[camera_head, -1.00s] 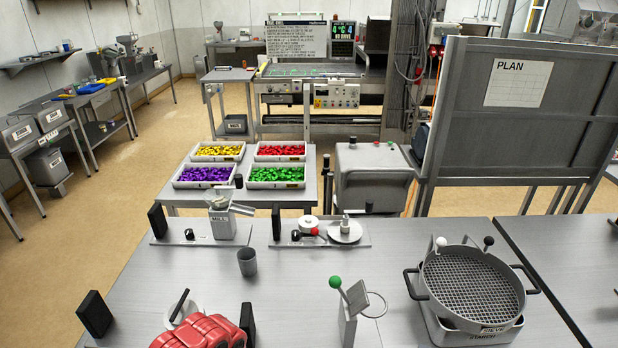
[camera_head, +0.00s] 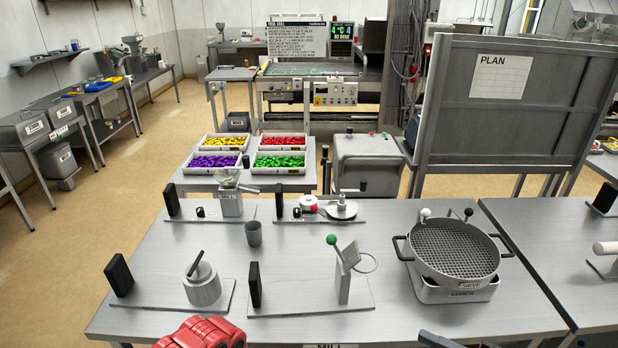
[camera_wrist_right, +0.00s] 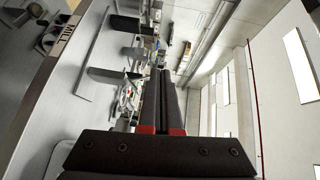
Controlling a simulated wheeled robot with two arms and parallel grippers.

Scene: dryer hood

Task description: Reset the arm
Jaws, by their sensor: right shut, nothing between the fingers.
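My right gripper (camera_wrist_right: 163,100) shows in its wrist view with its two long black fingers side by side and shut, empty. The fingers lie out beside the table edge with the MILL label (camera_wrist_right: 66,32). In the head view only a dark part of my right arm or gripper (camera_head: 440,341) shows at the bottom edge, in front of the table. My left gripper cannot be made out.
The steel table (camera_head: 190,240) holds a sieve pan (camera_head: 455,248), a green-knobbed lever stand (camera_head: 343,285), a grey pot (camera_head: 203,288) and a grey cup (camera_head: 254,234). Behind it are bins of coloured pieces (camera_head: 283,161) and a PLAN board (camera_head: 500,110). Floor at the left is clear.

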